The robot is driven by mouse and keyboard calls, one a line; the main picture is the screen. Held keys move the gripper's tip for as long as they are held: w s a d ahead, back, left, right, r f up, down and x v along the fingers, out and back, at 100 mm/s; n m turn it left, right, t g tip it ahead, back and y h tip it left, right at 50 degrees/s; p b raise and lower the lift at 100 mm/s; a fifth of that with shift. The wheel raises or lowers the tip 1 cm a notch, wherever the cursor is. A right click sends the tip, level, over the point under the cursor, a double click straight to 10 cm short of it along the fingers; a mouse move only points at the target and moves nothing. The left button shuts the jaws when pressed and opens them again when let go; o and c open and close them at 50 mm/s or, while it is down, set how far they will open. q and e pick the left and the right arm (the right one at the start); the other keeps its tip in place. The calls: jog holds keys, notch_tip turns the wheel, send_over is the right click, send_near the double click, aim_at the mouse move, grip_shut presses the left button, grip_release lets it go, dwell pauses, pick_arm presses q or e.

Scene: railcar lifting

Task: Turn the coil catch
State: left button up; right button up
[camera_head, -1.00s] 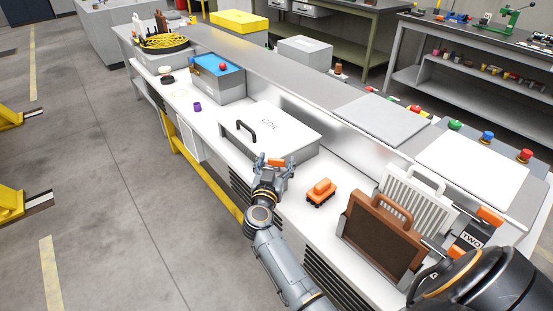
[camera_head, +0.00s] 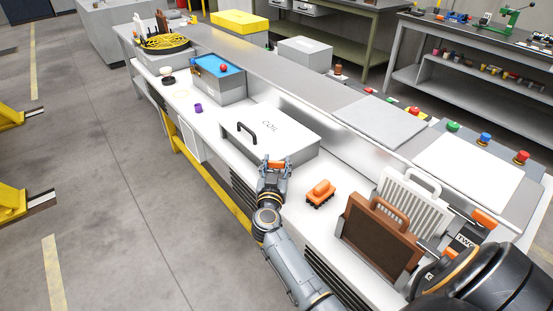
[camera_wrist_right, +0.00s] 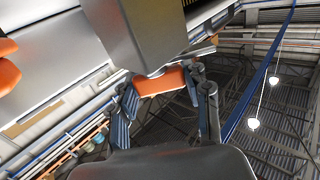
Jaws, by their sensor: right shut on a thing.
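The coil box (camera_head: 272,126) is a grey box with a white lid marked COIL and a black handle (camera_head: 246,131). An orange catch (camera_head: 277,163) is at its near front corner. My right gripper (camera_head: 275,165) is at this corner with its fingers around the catch, shut on it. In the right wrist view the orange catch (camera_wrist_right: 160,81) lies between the two fingers, just under the grey box body (camera_wrist_right: 150,30). Part of the catch is hidden by the gripper. My left gripper is not in view.
A small orange toy-like railcar (camera_head: 320,193) stands on the bench right of the gripper. A brown panel with a handle (camera_head: 380,235) and a white ribbed panel (camera_head: 412,195) stand further right. A blue-topped box (camera_head: 218,80) is at the left.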

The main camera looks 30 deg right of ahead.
jog(key=n+t+y+p, duration=0.1)
jog(key=p, duration=0.1)
jog(key=n+t+y+p, duration=0.1)
jog(key=y, duration=0.1)
jog(key=shift+d+r+p, duration=0.1)
jog(key=shift+r+p, duration=0.1)
jog(key=shift+p, duration=0.15)
jog(key=shift+f+n+t+y+p, duration=0.25)
jog(key=shift+n+t+y, duration=0.25)
jog(key=shift+n+y, duration=0.45)
jog(key=shift+f+n+t+y, duration=0.1)
jog(key=shift+n+t+y, duration=0.3)
jog(key=shift+n+y, duration=0.4)
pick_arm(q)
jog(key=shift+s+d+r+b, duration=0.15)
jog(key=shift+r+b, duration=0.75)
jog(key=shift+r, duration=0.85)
pick_arm(e)
jog(key=shift+n+y, duration=0.65)
jog(key=shift+y, duration=0.9)
jog(key=o, duration=1.2)
